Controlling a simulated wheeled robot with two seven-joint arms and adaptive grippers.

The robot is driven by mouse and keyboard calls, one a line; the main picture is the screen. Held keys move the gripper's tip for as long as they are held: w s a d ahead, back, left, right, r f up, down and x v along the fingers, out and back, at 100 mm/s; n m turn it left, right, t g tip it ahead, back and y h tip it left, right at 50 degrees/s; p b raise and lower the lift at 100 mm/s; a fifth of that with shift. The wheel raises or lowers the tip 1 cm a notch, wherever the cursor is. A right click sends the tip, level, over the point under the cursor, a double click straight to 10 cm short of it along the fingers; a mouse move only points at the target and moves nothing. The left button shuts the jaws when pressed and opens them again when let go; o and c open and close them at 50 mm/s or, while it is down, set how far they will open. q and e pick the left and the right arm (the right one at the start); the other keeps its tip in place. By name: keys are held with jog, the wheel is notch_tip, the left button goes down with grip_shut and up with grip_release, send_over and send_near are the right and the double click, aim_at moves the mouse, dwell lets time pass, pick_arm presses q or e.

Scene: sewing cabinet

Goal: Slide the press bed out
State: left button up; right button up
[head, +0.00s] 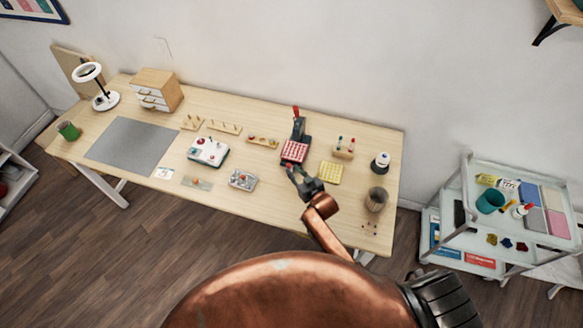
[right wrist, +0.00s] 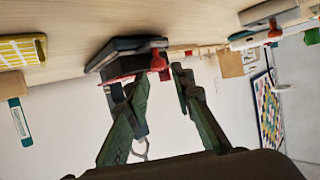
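The press (head: 299,129) is a dark stand with a red lever on top, at the back of the table right of centre. Its press bed (head: 293,152) is a red, dotted plate at the front of the press. My right gripper (head: 291,170) is at the bed's front edge. In the right wrist view the picture is upside down. A red knob (right wrist: 160,64) on the press (right wrist: 125,50) shows between the two fingertips (right wrist: 158,78), with gaps beside it. The fingers look apart; contact is hard to tell. My left gripper is out of view.
A yellow dotted plate (head: 331,173) lies just right of my right gripper. A wooden block with red-topped tools (head: 344,148) stands behind it. A metal tray (head: 242,180) lies to the left. A brown cup (head: 376,200) stands near the right edge.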

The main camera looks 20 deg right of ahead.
aim_at(290, 166)
jog(key=x, duration=0.3)
jog(key=shift+f, duration=0.1)
jog(key=shift+w, duration=0.15)
jog(key=shift+w+f, duration=0.1)
jog(key=shift+w, duration=0.05)
jog(key=c, duration=0.3)
grip_shut()
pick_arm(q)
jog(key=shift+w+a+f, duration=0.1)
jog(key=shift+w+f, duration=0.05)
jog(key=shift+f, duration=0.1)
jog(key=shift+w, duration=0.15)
